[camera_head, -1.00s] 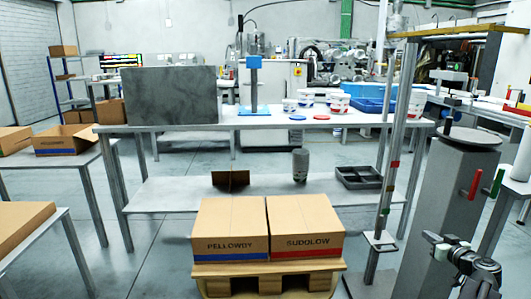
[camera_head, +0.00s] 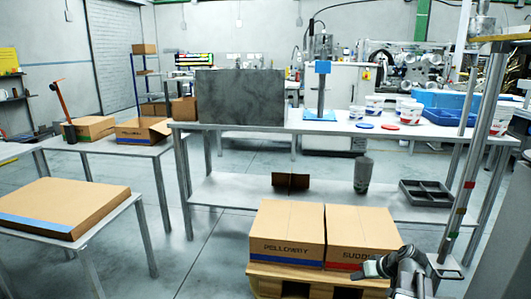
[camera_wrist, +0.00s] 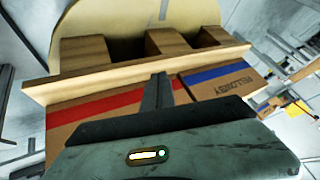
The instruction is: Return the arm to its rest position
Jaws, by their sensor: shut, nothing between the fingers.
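My gripper (camera_head: 368,268) shows at the lower right of the head view, in front of the right-hand cardboard box. Its fingers also show in the wrist view (camera_wrist: 158,92), closed together with nothing between them. In the wrist view they point toward the front of the two boxes and the pallet. The blue-striped PELLOWBY box (camera_head: 287,231) and the red-striped box (camera_head: 362,230) stand side by side on the wooden pallet (camera_head: 262,282). My gripper overlaps the red-striped box's lower right corner in the head view; I cannot tell the distance.
A metal post (camera_head: 461,190) stands just right of my gripper. A long table (camera_head: 240,127) stands behind the boxes, with tubs, a blue stand and a grey panel on top. A side table (camera_head: 90,238) holds a flat carton (camera_head: 65,207) at left. Bare floor lies between.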

